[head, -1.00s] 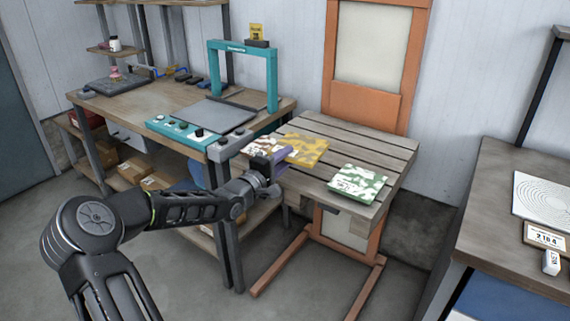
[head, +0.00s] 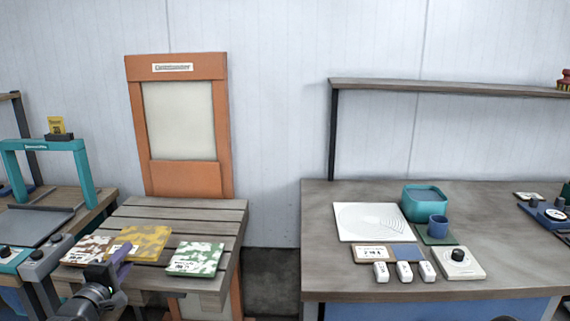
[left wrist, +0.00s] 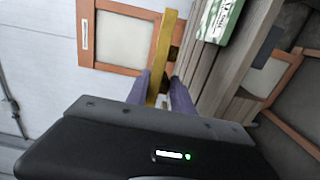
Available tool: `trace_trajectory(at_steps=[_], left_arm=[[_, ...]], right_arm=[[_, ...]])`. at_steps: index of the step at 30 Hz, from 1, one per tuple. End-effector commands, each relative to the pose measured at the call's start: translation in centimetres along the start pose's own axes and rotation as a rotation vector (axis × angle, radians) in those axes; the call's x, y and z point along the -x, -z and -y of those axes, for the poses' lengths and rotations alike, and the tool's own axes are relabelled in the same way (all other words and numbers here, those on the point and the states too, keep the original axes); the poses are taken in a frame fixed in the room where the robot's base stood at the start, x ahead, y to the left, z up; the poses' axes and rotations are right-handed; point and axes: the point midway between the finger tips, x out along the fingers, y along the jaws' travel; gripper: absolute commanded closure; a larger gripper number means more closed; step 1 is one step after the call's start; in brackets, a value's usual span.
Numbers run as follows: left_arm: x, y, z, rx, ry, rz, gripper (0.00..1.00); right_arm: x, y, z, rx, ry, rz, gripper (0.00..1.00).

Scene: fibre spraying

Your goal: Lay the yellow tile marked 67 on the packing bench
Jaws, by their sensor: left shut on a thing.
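The yellow camouflage-patterned tile (head: 143,241) is at the slatted table (head: 185,216) on the left of the head view; its number is not readable. My left gripper (head: 121,263), with purple fingers, is shut on its near edge. In the left wrist view the tile (left wrist: 164,46) shows edge-on between the fingers (left wrist: 165,92). I cannot tell whether it touches the slats. A red-brown tile (head: 84,251) lies to its left and a green one (head: 197,259) to its right. My right gripper is out of view. No bench label reading "packing" is legible.
The right bench (head: 330,277) holds a white board (head: 367,222), teal tub (head: 424,202), blue cup (head: 438,227), small display (head: 371,253) and several white blocks. Its front left corner is bare. A gap separates it from the slatted table. A teal frame (head: 84,176) stands far left.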

Motion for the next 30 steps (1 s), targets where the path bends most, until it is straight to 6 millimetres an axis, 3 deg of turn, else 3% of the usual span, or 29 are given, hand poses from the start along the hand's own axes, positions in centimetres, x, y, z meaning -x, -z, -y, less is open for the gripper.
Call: trace_trajectory(at_steps=[7,12,15,21,30], left_arm=[[-0.7,-11.5,0.9,0.005,-0.002,0.054,1.0],[1.1,-19.5,3.4,0.008,0.002,0.035,1.0],[2.5,-22.7,4.9,0.006,0.004,0.016,1.0],[4.3,-25.3,6.5,0.0,-0.002,-0.007,1.0],[4.5,-25.4,6.6,-0.002,-0.004,-0.01,1.0]], right_arm=[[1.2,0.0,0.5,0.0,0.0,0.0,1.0],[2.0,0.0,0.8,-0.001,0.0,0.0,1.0],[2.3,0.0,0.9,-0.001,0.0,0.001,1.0],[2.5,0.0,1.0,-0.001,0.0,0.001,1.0],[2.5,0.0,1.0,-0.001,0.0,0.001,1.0]])
